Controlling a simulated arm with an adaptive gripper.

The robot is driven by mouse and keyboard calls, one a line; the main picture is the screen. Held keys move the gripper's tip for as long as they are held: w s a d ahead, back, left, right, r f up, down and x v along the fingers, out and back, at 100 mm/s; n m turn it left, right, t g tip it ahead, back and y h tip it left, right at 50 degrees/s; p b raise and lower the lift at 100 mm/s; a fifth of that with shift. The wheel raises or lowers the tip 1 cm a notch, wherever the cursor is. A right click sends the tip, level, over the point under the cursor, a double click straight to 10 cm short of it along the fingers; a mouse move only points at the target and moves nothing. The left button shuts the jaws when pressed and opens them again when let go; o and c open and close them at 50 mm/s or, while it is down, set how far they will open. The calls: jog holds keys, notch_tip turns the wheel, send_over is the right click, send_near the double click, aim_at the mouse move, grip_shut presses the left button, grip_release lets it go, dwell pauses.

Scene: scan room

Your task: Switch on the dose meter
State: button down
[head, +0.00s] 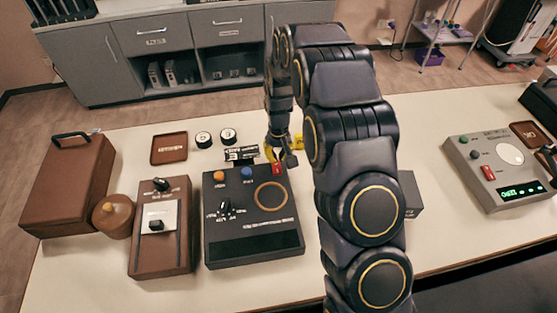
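A black console (228,192) stands on the table left of my arm, with an orange knob, a blue knob, a selector knob, a round dial outline and a dark, unlit strip along its front. A red switch (278,168) sits at its back right corner. My gripper (281,158) points down right at this switch; whether it touches is too small to tell, and so is its opening. A grey console (485,179) at the right has a red switch (488,173) and lit green digits. The labels are too small to read, so I cannot tell which console is the dose meter.
A brown box with a sliding knob (143,258), a round brown pot (115,222), a brown case (68,190) and a brown tray (169,148) stand at the left. Two small dials (203,139) and a black label block (241,153) lie behind the console.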

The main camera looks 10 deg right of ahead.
aim_at(277, 163)
notch_tip(277, 163, up, 12)
jog(key=w, duration=0.1)
jog(key=shift+w, duration=0.3)
jog(key=shift+f, duration=0.1)
jog(key=shift+s+r+g, duration=0.25)
jog(key=shift+s+g, duration=0.35)
jog(key=shift+g, duration=0.4)
jog(key=f, duration=0.4)
jog(key=s+f, duration=0.1)
jog(key=f, duration=0.4)
jog(key=s+f, duration=0.1)
jog(key=f, duration=0.4)
jog(key=shift+r, duration=0.1)
